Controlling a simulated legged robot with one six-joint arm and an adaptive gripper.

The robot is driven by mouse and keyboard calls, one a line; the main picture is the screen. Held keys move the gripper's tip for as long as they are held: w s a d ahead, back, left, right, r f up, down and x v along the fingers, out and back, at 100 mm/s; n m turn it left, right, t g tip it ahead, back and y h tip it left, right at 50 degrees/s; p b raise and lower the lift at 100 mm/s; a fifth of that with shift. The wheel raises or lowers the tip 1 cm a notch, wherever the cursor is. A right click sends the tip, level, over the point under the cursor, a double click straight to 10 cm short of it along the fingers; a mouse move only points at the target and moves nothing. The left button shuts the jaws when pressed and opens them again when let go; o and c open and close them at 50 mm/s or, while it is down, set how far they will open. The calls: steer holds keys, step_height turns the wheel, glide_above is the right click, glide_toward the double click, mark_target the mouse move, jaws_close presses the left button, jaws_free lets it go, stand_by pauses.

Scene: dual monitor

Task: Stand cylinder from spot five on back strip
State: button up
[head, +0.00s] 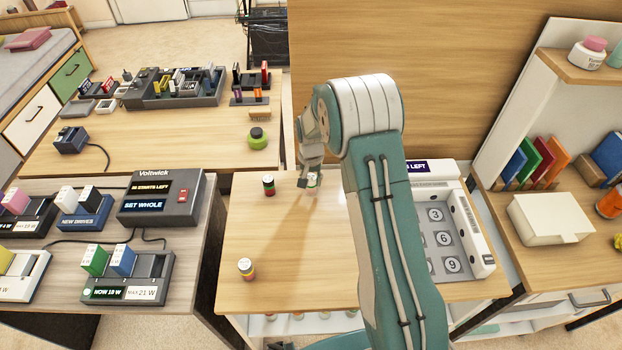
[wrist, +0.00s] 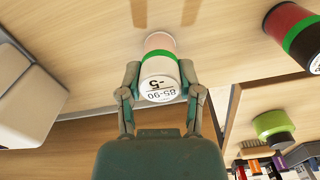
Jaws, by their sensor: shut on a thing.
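My gripper (head: 312,178) is at the back of the near wooden table (head: 290,235). It is shut on a cylinder (head: 315,180), which also shows in the wrist view (wrist: 160,82). The cylinder has a white end marked "85-90" and "-5", with a pinkish band beyond. One finger is on each side of it. I cannot tell whether its bottom touches the table. A white tray (head: 484,262) with numbered spots stands to the right; 3, 6 and 9 show, and my arm hides spot five.
A red, green and black cylinder (head: 268,185) stands left of my gripper. A multicoloured cylinder (head: 246,269) stands near the table's left edge. A green jar (head: 257,139) sits on the table behind. A tall wooden panel (head: 440,70) rises behind my arm. The table's middle left is clear.

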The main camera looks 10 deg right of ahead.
steer(key=shift+f, duration=0.1)
steer(key=o, duration=1.1)
